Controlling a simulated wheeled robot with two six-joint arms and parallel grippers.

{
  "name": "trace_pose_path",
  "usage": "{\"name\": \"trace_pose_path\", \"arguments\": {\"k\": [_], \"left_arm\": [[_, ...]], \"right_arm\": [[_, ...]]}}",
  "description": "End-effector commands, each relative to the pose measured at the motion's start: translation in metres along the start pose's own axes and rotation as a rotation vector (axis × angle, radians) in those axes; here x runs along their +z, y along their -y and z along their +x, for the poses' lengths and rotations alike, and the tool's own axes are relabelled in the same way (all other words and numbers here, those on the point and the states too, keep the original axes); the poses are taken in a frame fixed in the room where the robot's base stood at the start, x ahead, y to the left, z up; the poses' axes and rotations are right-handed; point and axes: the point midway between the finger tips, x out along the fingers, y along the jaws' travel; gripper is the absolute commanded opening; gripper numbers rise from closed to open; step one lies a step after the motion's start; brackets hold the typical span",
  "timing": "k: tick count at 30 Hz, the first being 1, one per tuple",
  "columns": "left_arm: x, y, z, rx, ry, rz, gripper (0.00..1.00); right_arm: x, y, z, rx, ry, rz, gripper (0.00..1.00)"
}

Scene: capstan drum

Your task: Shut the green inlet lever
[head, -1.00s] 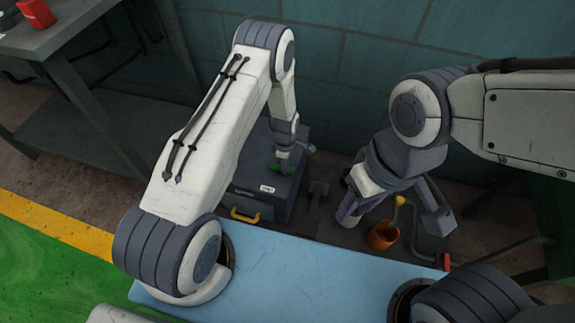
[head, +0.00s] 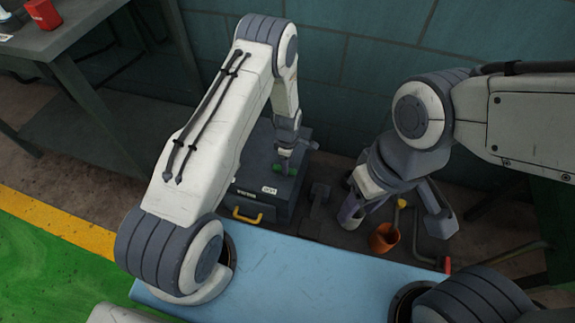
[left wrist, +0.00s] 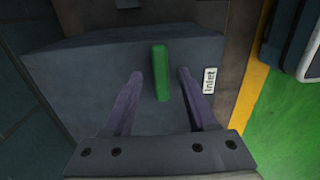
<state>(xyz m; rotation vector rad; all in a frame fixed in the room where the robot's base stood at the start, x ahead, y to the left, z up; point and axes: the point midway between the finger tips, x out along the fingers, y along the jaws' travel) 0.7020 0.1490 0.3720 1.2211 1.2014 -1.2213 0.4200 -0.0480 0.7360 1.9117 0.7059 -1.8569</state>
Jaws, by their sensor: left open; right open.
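The green inlet lever (head: 289,170) is on top of a dark grey box (head: 262,190) beyond the blue surface. In the left wrist view the green lever (left wrist: 160,72) is a straight bar between the two purple fingers of my left gripper (left wrist: 160,82), with a gap on each side. A white "inlet" label (left wrist: 209,81) is right of it. In the head view my left gripper (head: 286,153) is just above the lever, partly covering it. My right gripper (head: 397,215) is open and empty, well to the right of the box.
The box has a yellow handle (head: 247,214) at its front. An orange cup (head: 384,238) and a red-tipped pipe (head: 447,264) are near my right gripper. The blue surface (head: 300,270) is clear. A grey table (head: 60,35) stands at the left, a wall behind.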

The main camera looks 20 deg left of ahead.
Motion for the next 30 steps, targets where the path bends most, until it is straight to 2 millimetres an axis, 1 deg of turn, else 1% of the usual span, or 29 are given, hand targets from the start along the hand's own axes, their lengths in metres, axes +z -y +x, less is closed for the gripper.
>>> {"name": "trace_pose_path", "arguments": {"k": [1,6,9,12,17,30], "left_arm": [[0.0,-0.001,-0.015,0.003,0.0,0.0,0.57],[0.0,-0.001,-0.05,0.003,0.0,-0.001,0.57],[-0.001,-0.001,-0.066,0.002,0.0,-0.002,0.57],[-0.001,0.0,-0.077,0.001,0.0,-0.002,0.57],[-0.001,0.0,-0.084,0.0,0.0,-0.002,0.57],[-0.001,0.0,-0.084,0.0,0.0,-0.002,0.57]], "right_arm": [[0.0,0.001,-0.007,0.0,0.0,0.0,0.5],[-0.001,0.001,-0.017,0.0,0.0,0.0,0.5],[-0.001,0.002,-0.021,0.0,0.0,0.0,0.5],[-0.001,0.002,-0.024,0.0,0.0,0.0,0.5],[-0.001,0.002,-0.025,0.0,0.0,0.0,0.5],[-0.001,0.002,-0.024,0.0,0.0,0.0,0.5]]}}
